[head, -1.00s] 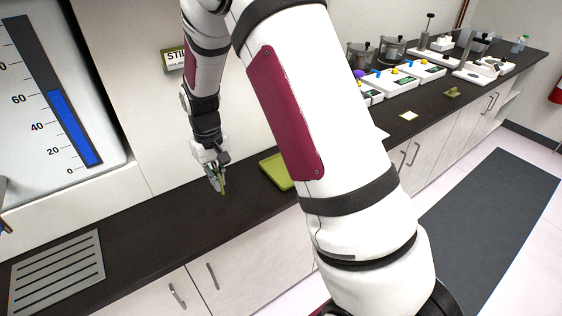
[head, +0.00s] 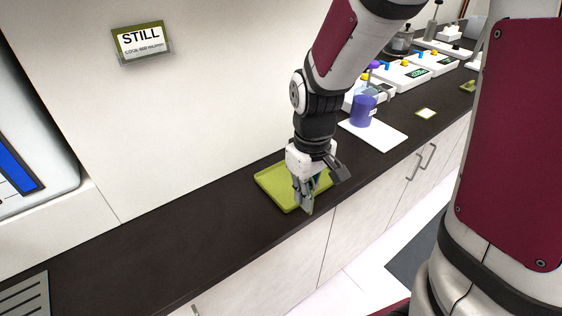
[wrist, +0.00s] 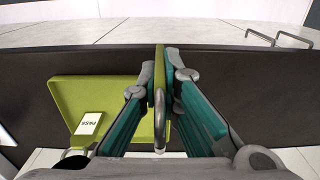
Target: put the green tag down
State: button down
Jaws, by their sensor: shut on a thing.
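My gripper (head: 305,200) points down and is shut on the green tag, at the front right part of the green tray (head: 273,188). In the wrist view, the green tag (wrist: 159,68) stands edge-on, upright between the fingertips (wrist: 158,84). The tray (wrist: 72,92) lies below and to the left there, with a PASS card (wrist: 89,123) in it. The fingers hide part of the tray. I cannot tell whether the tag touches the tray or the counter.
The dark counter (head: 215,230) is clear left of the tray. A white pad (head: 385,140) with a purple-filled vessel (head: 363,110) stands to the right. A STILL sign (head: 142,42) hangs on the wall. A slotted plate (head: 25,298) lies at the lower left.

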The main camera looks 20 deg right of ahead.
jog(key=w, duration=0.4)
jog(key=w+f, duration=0.1)
jog(key=w, duration=0.7)
jog(key=shift+w+a+f, duration=0.1)
jog(key=shift+w+f, duration=0.05)
jog(key=shift+f, duration=1.65)
jog(key=shift+f, duration=0.2)
jog(key=c, duration=2.1)
grip_release()
jog(key=o, duration=0.3)
